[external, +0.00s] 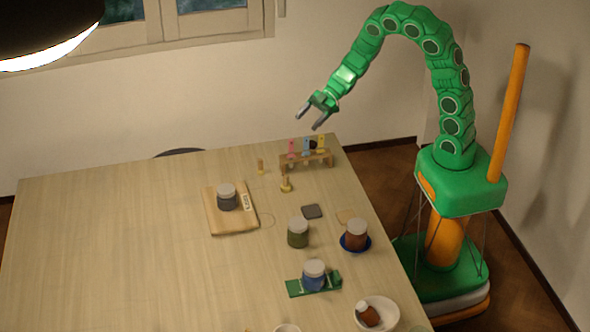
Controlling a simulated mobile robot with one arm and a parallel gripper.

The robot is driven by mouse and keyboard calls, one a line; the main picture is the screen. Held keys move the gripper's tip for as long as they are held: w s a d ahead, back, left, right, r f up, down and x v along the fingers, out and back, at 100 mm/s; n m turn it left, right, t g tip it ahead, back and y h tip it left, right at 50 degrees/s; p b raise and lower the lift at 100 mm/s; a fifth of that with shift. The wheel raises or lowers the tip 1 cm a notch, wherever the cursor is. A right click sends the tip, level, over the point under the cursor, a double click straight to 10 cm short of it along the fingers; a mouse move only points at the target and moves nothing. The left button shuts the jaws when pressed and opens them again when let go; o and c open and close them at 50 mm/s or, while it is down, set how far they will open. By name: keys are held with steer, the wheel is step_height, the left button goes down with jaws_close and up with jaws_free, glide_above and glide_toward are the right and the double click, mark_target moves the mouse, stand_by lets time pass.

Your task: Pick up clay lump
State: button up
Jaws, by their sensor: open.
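I cannot make out a clay lump for certain. A small flat dark grey piece (311,211) lies on the table right of the middle, but I cannot tell what it is. A thin tan piece (346,216) lies to its right, partly hidden by a jar. My gripper (309,118) is open and empty. It hangs in the air above the table's far right end, near the small wooden rack (320,162) with pink, blue and yellow items.
Lidded jars stand on the table: grey (227,202) on a wooden board (236,226), green (298,238), brown (355,241) on a blue dish, blue (314,281) on a green base. A white bowl (391,312) holds a tilted brown jar. The table's left half (100,250) is clear.

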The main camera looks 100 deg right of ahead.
mark_target(311, 146)
steer(key=s+a+y, duration=0.4)
steer(key=s, duration=0.1)
steer(key=shift+a+f+n, duration=0.15)
steer(key=shift+f+n, duration=0.05)
steer(key=shift+n, duration=0.2)
steer(key=shift+x, duration=3.95)
steer(key=shift+f, duration=0.2)
steer(key=c, duration=1.2)
